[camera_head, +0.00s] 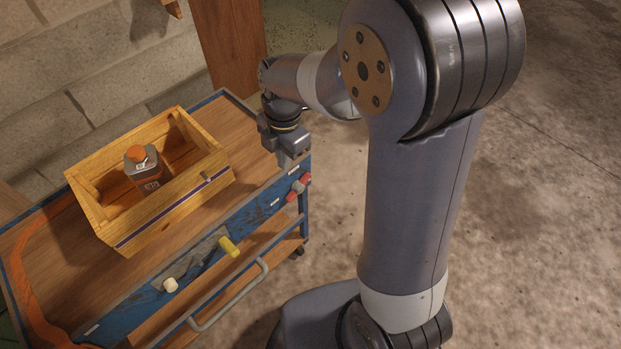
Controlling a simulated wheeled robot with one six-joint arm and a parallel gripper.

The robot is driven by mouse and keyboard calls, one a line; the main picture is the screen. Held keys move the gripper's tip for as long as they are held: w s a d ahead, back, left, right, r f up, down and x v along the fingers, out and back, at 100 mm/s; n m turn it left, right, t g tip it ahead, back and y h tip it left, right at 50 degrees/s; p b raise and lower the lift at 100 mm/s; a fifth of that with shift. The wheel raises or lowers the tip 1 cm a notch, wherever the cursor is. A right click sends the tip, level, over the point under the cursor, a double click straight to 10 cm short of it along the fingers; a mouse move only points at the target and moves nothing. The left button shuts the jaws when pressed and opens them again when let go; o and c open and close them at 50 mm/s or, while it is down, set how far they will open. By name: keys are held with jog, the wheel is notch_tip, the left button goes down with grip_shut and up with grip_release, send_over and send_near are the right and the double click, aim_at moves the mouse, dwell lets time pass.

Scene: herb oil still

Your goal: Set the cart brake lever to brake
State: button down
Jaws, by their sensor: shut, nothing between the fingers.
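The cart (259,203) has a blue front panel with several controls. A red handle with a pale hub (300,187) sits at the panel's right end. A yellow-ended lever (229,246) is near the middle, and a white knob (170,285) is further left. I cannot read which one is marked as the brake lever. My gripper (289,162) is shut and empty, pointing down over the cart's right front corner. It is just above the red handle; I cannot tell whether they touch.
A wooden crate (185,198) holding a bottle with an orange cap (142,158) stands on the cart top. A grey handle bar (230,297) runs along the front. A block wall (60,75) is behind, and open concrete floor lies to the right.

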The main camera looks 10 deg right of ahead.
jog(key=shift+a, duration=0.1)
dwell(0.3)
jog(key=b, duration=0.2)
send_over(290, 198)
jog(key=a, duration=0.1)
jog(key=f, duration=0.6)
jog(key=s+f, duration=0.1)
jog(key=f, duration=0.2)
jog(key=shift+a+f, duration=0.1)
jog(key=shift+f, duration=0.1)
jog(key=f, duration=0.2)
jog(key=w+d+f, duration=0.1)
jog(key=shift+d+f, duration=0.1)
jog(key=shift+f, duration=0.05)
jog(key=shift+w+d+f, duration=0.1)
jog(key=shift+d+f, duration=0.1)
jog(key=shift+f, duration=0.2)
